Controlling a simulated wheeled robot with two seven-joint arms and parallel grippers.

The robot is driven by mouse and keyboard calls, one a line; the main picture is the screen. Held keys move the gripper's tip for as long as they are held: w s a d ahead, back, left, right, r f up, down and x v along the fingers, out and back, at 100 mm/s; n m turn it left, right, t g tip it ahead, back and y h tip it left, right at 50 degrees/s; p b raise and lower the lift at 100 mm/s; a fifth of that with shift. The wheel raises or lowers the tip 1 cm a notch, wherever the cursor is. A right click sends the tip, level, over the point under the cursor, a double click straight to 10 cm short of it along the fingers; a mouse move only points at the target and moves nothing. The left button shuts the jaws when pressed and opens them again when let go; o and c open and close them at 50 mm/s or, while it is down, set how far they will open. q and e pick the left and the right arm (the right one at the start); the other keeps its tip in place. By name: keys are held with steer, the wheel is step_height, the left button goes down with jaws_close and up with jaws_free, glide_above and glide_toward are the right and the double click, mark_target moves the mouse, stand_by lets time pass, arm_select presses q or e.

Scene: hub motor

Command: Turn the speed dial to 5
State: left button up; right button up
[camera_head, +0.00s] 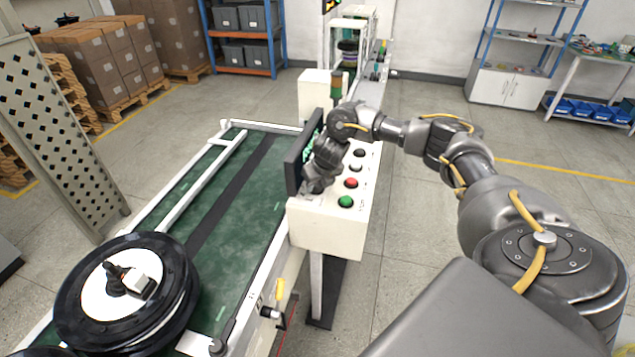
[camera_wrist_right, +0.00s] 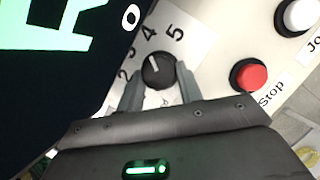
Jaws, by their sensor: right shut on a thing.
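The speed dial (camera_wrist_right: 158,72) is a round black knob with a white mark, on a white label with numbers around it. The mark points up and slightly left, close to the 4. The 5 (camera_wrist_right: 175,33) is printed to the right of the 4. My right gripper (camera_wrist_right: 160,76) is shut on the dial, one finger on each side. My left gripper is out of view.
A dark screen (camera_head: 297,166) stands just left of the gripper. The red Stop button (camera_wrist_right: 251,75) and a white button (camera_wrist_right: 298,15) are close on the right. A green button (camera_head: 345,202) is nearer. A conveyor (camera_head: 235,215) with a black wheel hub (camera_head: 180,260) lies left.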

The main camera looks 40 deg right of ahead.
stand_by(0.3)
steer(key=o, duration=1)
steer(key=b+v, duration=0.1)
steer(key=v, duration=0.4)
steer(key=shift+p+v, duration=0.85)
steer(key=shift+v, duration=2.1)
